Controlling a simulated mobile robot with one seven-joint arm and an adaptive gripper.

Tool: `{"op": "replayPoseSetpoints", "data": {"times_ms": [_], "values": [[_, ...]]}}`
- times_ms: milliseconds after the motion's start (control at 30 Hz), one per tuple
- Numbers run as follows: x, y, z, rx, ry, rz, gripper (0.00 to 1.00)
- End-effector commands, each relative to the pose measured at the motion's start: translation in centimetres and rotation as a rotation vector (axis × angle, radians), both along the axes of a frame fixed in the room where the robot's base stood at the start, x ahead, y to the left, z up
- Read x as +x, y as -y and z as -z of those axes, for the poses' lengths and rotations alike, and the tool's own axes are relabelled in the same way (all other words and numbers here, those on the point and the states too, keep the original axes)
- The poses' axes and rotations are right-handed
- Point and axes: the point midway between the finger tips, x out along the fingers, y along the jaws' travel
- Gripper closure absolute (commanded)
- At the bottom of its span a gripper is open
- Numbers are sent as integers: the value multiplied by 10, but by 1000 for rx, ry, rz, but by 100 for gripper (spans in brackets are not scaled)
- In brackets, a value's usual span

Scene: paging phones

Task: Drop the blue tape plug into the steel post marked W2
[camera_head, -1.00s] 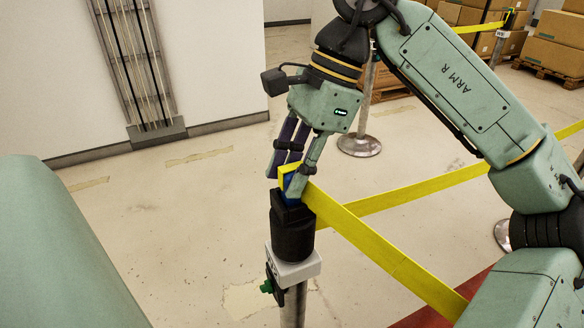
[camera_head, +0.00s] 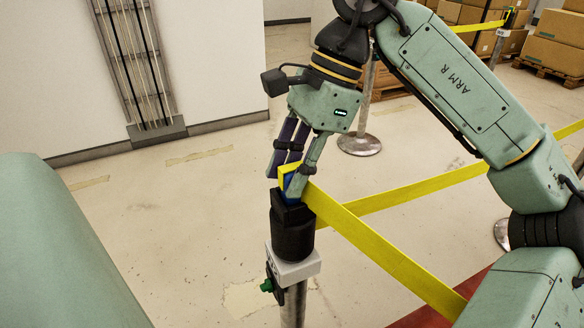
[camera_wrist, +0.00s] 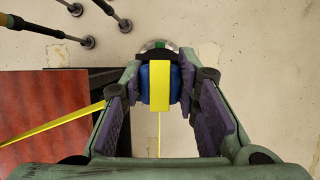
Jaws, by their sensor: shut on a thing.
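My gripper (camera_head: 288,172) is shut on the blue tape plug (camera_head: 290,183), with its fingers pointing down. In the wrist view the plug (camera_wrist: 146,84) sits between the two finger pads, with yellow tape (camera_wrist: 159,88) across its face. The plug is at the top of the black head (camera_head: 292,235) of a steel post (camera_head: 293,306). I cannot tell how far it sits in the slot, as the fingers and tape hide the join. The post has a pale collar (camera_head: 294,268) whose marking I cannot read.
The yellow tape (camera_head: 385,253) runs from the plug down to the right. Another yellow tape (camera_head: 420,191) passes behind it. A green-ended clip (camera_head: 266,286) hangs on the near post. Another post base (camera_head: 359,145) stands behind. Boxes (camera_head: 555,45) fill the back right. Floor at left is clear.

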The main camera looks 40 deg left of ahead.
Motion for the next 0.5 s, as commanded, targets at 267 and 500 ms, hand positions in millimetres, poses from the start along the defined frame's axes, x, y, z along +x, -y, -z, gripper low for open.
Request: {"op": "replayPoseSetpoints", "data": {"times_ms": [267,500], "values": [[0,0,6,1,0,0,100],[0,0,11,0,0,0,100]]}}
